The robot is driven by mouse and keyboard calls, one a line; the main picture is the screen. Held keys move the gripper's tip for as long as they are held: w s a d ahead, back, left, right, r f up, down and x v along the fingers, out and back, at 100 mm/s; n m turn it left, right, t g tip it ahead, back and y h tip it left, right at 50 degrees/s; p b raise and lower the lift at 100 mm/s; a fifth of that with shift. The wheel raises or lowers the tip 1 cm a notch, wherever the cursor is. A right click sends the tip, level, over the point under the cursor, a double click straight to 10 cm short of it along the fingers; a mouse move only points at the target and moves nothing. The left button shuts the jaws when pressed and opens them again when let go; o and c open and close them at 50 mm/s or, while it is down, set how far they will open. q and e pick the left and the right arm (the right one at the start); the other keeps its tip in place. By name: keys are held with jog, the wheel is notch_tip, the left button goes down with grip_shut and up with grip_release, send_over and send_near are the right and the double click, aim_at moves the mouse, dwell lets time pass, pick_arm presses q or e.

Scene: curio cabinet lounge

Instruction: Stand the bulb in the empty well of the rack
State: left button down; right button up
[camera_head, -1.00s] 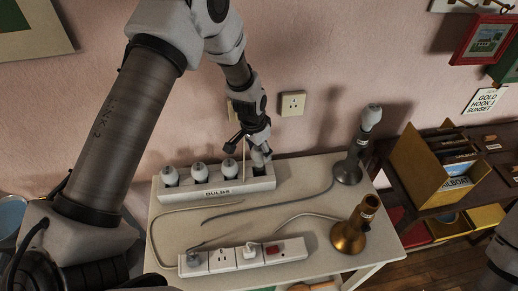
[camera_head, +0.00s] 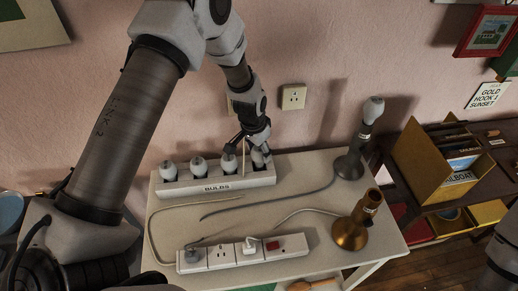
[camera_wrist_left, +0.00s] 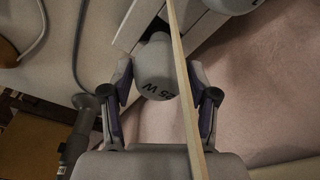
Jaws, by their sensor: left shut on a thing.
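The white rack labelled BULBS (camera_head: 240,182) stands at the back of the table. Several grey-white bulbs stand in its wells, such as the leftmost one (camera_head: 168,170). My left gripper (camera_head: 256,150) points down at the rack's right end and is shut on a bulb (camera_head: 259,158) at the rightmost well. In the left wrist view, the held bulb, marked 25 W (camera_wrist_left: 155,72), sits between both fingers, its far end by the rack's dark opening. How deep its base is in the well is hidden. My right gripper is not in view.
A pale thin strip (camera_wrist_left: 184,70) crosses the wrist view. A power strip (camera_head: 220,258), a brass lamp base (camera_head: 349,235) and a dark lamp with a bulb (camera_head: 350,164) stand on the table, with cords between. A yellow file box (camera_head: 423,165) is right. The pink wall is close behind.

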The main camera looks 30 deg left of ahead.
pick_arm(q)
jog(key=shift+f+b, duration=0.9)
jog(key=shift+f, duration=0.45)
jog(key=shift+r, duration=0.1)
jog(key=shift+c, duration=1.2)
grip_release()
jog(key=r, duration=0.4)
jog(key=s+r, duration=0.1)
jog(key=r, duration=0.6)
jog(key=shift+s+a+r, duration=0.3)
jog(key=shift+s+r, duration=0.05)
jog(key=shift+r, duration=0.05)
